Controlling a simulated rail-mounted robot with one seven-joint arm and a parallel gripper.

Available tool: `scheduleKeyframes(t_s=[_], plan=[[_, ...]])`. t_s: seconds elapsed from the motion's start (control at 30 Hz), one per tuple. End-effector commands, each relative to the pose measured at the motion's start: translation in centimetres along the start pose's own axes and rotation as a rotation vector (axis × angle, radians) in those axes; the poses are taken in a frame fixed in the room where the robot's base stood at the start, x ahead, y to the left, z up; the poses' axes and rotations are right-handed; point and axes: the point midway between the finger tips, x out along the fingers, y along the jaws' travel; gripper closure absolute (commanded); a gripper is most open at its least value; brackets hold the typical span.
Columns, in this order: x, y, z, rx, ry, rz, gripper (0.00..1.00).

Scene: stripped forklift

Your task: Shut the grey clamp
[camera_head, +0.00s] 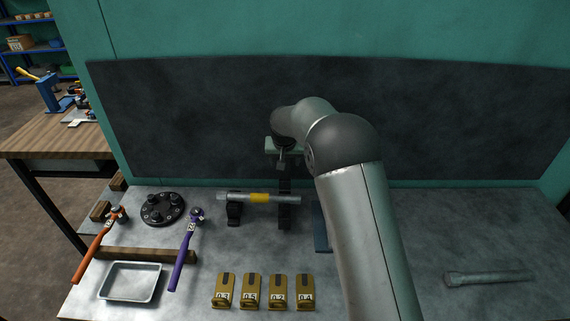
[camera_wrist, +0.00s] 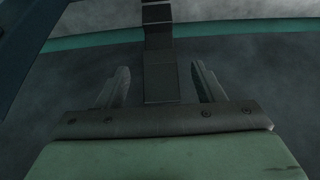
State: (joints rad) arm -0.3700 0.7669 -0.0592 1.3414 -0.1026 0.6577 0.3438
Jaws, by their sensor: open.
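A grey pipe with a yellow band (camera_head: 260,198) lies across two dark supports on the bench. The right support (camera_head: 285,216) has a dark upright part rising behind the pipe and appears to be the grey clamp, standing open. My gripper (camera_head: 285,158) is above and behind it, partly covered by my arm. In the wrist view my gripper (camera_wrist: 162,86) is open, with one finger on each side of a dark grey jointed bar (camera_wrist: 158,72), which seems to be the clamp's raised arm. I cannot tell whether the fingers touch it.
The left support (camera_head: 234,214) stands near a purple-handled tool (camera_head: 186,250) and a black round flange (camera_head: 162,208). Several numbered brown blocks (camera_head: 251,291) stand in front. A metal tray (camera_head: 131,282) is at front left. A dark panel (camera_head: 450,120) closes the back.

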Motion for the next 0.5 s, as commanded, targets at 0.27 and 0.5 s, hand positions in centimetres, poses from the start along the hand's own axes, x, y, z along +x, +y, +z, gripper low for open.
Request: scheduleKeyframes(t_s=[0.27, 0.5], plan=[[4.0, 0.0, -0.1, 0.0, 0.0, 0.0, 0.38], [5.1, 0.0, -0.1, 0.0, 0.001, -0.001, 0.38]])
